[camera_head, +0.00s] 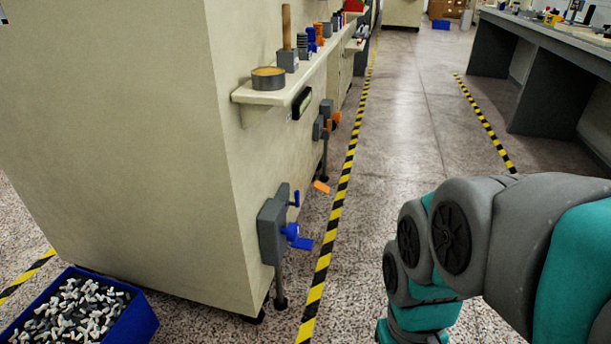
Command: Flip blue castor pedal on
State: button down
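The blue castor pedal (302,243) sticks out low from a grey box (271,225) on the near corner of the cream machine cabinet. A blue knob (291,231) sits just above it, and a small blue lever (296,198) shows higher on the same box. I cannot tell from here whether the pedal is up or down. My teal and grey arm is at the lower right, apart from the pedal with open floor between. My gripper is outside the picture.
An orange pedal (321,187) sits farther along the cabinet. A blue bin (133,324) of small parts stands at the lower left. A shelf (284,93) juts from the cabinet. A workbench (553,39) stands at the right; the speckled aisle floor (410,110) is clear.

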aim_at(300, 243)
jog(key=i+l, duration=0.35)
jog(key=i, duration=0.15)
jog(key=i+l, duration=0.3)
jog(key=i, duration=0.2)
jog(key=u, duration=0.05)
